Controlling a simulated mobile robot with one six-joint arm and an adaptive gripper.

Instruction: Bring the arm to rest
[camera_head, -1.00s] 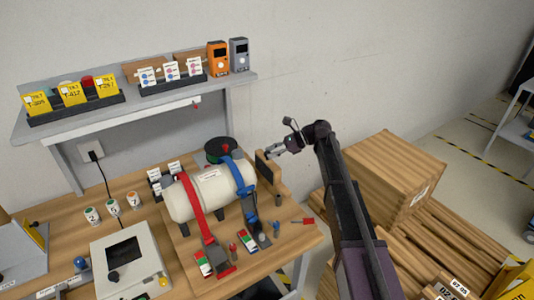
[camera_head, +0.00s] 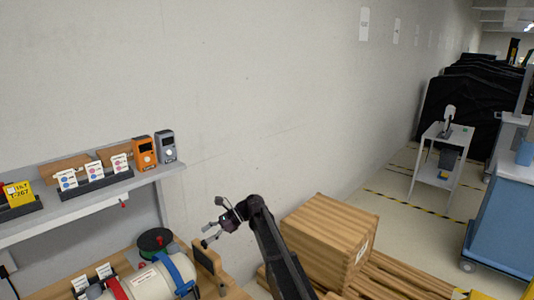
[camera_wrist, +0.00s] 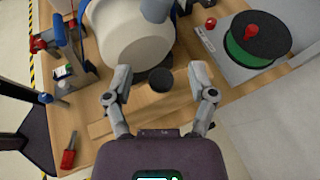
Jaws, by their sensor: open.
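My gripper (camera_head: 217,225) is at the end of my dark arm, raised beside the right end of the workbench in the head view. In the wrist view my gripper (camera_wrist: 160,84) has its two fingers spread apart with nothing held between them. Below it are the wooden bench top (camera_wrist: 95,90) and the end of a white cylinder (camera_wrist: 125,38). A dark round knob or cap (camera_wrist: 160,79) shows between the fingers, on or near a wooden block; I cannot tell the gap to it.
A green-and-black reel (camera_head: 154,240) and the strapped white cylinder (camera_head: 150,284) are on the bench. A shelf (camera_head: 100,200) holds cards and two meters. A large wooden crate (camera_head: 325,240) stands right of my arm. A white cart (camera_head: 438,165) is farther off; the wall is behind.

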